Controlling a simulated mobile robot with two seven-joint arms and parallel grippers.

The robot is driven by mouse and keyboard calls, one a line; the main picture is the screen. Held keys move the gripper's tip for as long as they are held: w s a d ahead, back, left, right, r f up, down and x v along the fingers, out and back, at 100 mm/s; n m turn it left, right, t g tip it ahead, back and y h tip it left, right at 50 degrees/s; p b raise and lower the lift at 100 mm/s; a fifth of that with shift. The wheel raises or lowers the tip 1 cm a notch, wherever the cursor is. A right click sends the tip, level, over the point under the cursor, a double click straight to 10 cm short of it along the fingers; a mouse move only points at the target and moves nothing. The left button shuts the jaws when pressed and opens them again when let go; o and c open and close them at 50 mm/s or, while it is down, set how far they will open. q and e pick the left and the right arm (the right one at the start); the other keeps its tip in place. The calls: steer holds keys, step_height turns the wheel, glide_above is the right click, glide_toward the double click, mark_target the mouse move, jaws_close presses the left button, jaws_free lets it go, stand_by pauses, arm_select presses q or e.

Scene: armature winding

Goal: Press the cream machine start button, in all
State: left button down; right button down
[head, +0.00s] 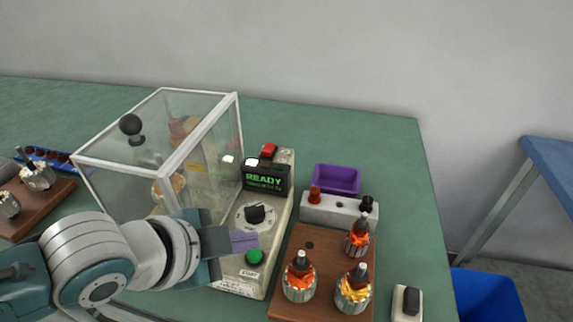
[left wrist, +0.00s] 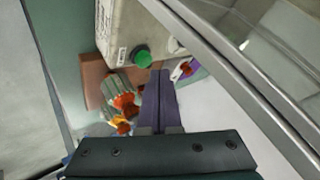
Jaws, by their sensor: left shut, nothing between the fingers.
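The cream machine (head: 226,274) stands in the middle of the table with a clear guarded box on its left. Its green start button (head: 255,257) sits low on the panel, above a START label. A black dial (head: 255,214), a lit READY display (head: 265,177) and a red button (head: 268,150) are above it. My left gripper (head: 256,240) is shut and empty, its fingers over the panel between dial and green button in the head view. In the left wrist view the green button (left wrist: 142,57) shows just beyond and left of the fingertips (left wrist: 160,75); contact cannot be told. My right gripper is not in view.
The clear guard box (head: 165,150) with a black knob is closed. A brown board (head: 320,258) with several wound armatures stands right of the machine, by a purple bin (head: 337,179) and a grey switch block (head: 407,303). Another brown board (head: 40,205) lies at left.

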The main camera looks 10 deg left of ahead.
arm_select(q)
steer(key=shift+f, duration=0.1)
stand_by(0.6)
steer(key=shift+f+b, duration=0.3)
